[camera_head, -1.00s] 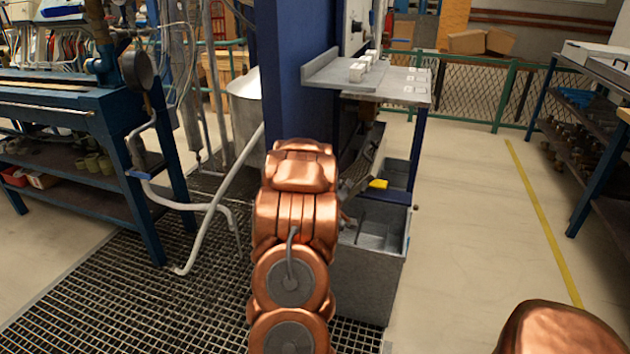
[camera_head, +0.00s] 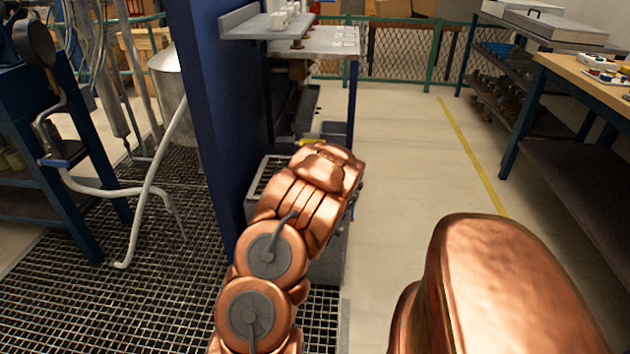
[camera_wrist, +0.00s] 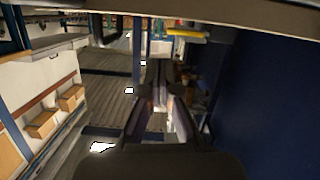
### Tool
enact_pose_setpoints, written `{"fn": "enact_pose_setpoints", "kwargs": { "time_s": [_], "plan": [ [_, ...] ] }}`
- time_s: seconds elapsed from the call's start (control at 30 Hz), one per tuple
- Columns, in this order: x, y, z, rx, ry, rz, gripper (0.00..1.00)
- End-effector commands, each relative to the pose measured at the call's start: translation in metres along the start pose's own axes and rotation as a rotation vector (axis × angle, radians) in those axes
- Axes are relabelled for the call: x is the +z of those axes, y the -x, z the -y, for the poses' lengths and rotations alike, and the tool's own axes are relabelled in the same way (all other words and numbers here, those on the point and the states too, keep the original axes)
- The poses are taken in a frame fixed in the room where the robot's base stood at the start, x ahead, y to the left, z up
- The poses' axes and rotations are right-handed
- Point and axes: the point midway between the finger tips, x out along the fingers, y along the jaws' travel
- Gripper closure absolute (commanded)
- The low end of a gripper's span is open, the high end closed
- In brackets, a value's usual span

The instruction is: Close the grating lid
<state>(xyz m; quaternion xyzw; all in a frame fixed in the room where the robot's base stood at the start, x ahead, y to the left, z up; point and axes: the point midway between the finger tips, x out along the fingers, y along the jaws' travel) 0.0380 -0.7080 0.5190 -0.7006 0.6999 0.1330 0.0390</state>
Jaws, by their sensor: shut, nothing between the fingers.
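A grey bin (camera_head: 328,262) stands beside the blue column, mostly behind my copper arm in the head view. A pale-edged frame with a dark grid (camera_head: 266,178) shows at its left top; I cannot tell whether this is the grating lid. A yellow piece (camera_head: 310,142) shows just above my arm, and a yellow bar (camera_wrist: 186,32) is near the top of the wrist view. My gripper (camera_wrist: 157,72) is shut and empty, below that bar in the wrist picture and apart from it. My arm hides the gripper in the head view. The lid's angle is unclear.
The blue column (camera_head: 212,110) rises close left of my arm. A grey shelf (camera_head: 310,42) with small white blocks overhangs the bin. A workbench (camera_head: 585,88) stands at right. Open floor (camera_head: 400,170) lies between bin and bench.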

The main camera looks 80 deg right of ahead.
Motion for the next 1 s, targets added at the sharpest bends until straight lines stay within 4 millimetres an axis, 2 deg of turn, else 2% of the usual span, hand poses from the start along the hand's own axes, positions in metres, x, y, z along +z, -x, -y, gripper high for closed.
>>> {"fn": "enact_pose_setpoints", "kwargs": {
  "time_s": [0.1, 0.3, 1.0],
  "plan": [
    [0.020, -0.004, -0.002, -0.008, -0.035, 0.004, 1.00],
    [0.035, -0.009, -0.002, -0.008, -0.032, 0.001, 1.00],
    [0.048, -0.010, -0.002, -0.006, -0.032, 0.012, 1.00]
  ]
}}
